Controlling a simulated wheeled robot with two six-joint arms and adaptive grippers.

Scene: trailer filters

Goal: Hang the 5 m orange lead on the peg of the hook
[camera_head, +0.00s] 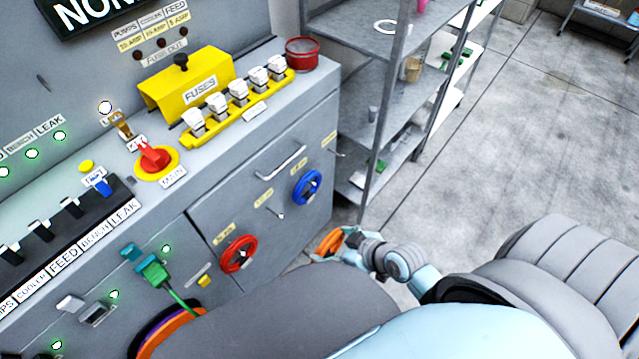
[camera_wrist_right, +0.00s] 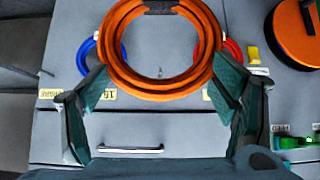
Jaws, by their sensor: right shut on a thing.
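The orange lead (camera_head: 328,243) is a round coil at the end of my right arm, low in the middle of the head view. In the right wrist view the coil (camera_wrist_right: 160,88) fills the top middle. My right gripper (camera_head: 347,241) is shut on it, with a dark finger on either side of the coil in the wrist view (camera_wrist_right: 165,80). A small peg (camera_head: 281,215) sticks out of the grey cabinet front between the red and blue coils. In the wrist view a small peg (camera_wrist_right: 160,72) shows through the coil's opening. My left gripper is not in view.
A red coil (camera_head: 238,254) and a blue coil (camera_head: 307,187) are on the cabinet front (camera_head: 262,150), below a bar handle (camera_head: 281,163). A green plug (camera_head: 155,272) and an orange reel (camera_head: 170,335) are at lower left. A metal shelf (camera_head: 375,150) stands to the right.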

